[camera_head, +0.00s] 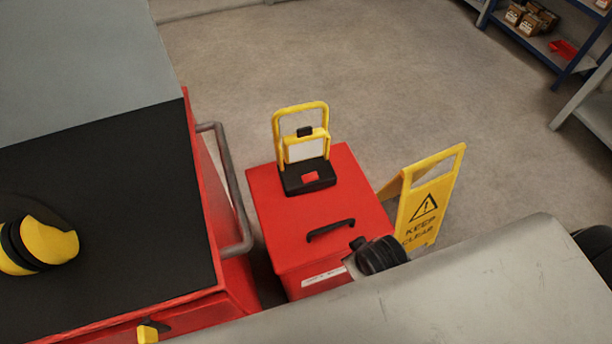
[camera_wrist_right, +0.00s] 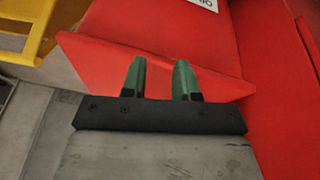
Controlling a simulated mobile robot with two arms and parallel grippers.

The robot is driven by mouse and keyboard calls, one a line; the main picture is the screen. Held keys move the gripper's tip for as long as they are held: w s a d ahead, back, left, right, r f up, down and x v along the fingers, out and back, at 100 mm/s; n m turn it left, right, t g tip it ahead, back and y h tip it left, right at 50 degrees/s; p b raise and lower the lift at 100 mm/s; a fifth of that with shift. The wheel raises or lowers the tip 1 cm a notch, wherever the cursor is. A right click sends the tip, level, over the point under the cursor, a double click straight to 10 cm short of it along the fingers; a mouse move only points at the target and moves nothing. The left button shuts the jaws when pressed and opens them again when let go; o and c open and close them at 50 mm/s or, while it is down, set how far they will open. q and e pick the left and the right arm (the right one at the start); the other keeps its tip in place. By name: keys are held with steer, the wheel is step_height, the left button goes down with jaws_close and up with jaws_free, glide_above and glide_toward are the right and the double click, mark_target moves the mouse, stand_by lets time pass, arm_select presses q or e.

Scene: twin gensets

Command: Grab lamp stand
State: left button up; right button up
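The lamp stand (camera_head: 302,150) appears to be the yellow tubular frame with a pale panel and a black base. It stands upright on top of a red box (camera_head: 275,220) with a black handle in the head view. My right gripper (camera_wrist_right: 160,70) shows only in the right wrist view. Its two green fingers are apart with nothing visible between them, in front of red surfaces. A yellow tubular piece (camera_wrist_right: 30,30) is at the upper left there; I cannot tell whether it is the stand or the sign. My left gripper is in neither view.
A red cart (camera_head: 130,315) with a black top mat (camera_head: 120,200) and grey side rail stands left, bearing a yellow-and-black object (camera_head: 45,243). A yellow warning sign (camera_head: 428,205) stands right of the box. A large grey surface (camera_head: 460,300) fills the lower right. Open floor lies behind.

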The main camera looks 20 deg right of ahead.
steer(key=w+r+t, duration=0.1)
steer(key=w+r+n+t+b, duration=0.1)
steer(key=w+r, duration=0.1)
steer(key=w+d+r+t+b, duration=0.1)
steer(key=w, duration=0.1)
steer(key=shift+d+r+n+h, duration=0.1)
steer(key=shift+r+n+h, duration=0.2)
steer(key=shift+n+h, duration=0.1)
steer(key=w+a+r+n+t+y+b, duration=0.1)
steer(key=w+a+r+n+t, duration=0.1)
steer(key=w+r+n+t, duration=1.25)
steer(key=w+g, duration=0.1)
steer(key=w, duration=0.3)
steer(key=w+a+f+g, duration=0.1)
steer(key=w, duration=0.3)
steer(key=w+a+m+g, duration=0.1)
steer(key=w, duration=0.3)
steer(key=shift+f+g, duration=0.25)
steer(key=shift+w+d, duration=0.1)
steer(key=shift+w, duration=0.3)
steer(key=shift+c, duration=0.2)
jaws_close()
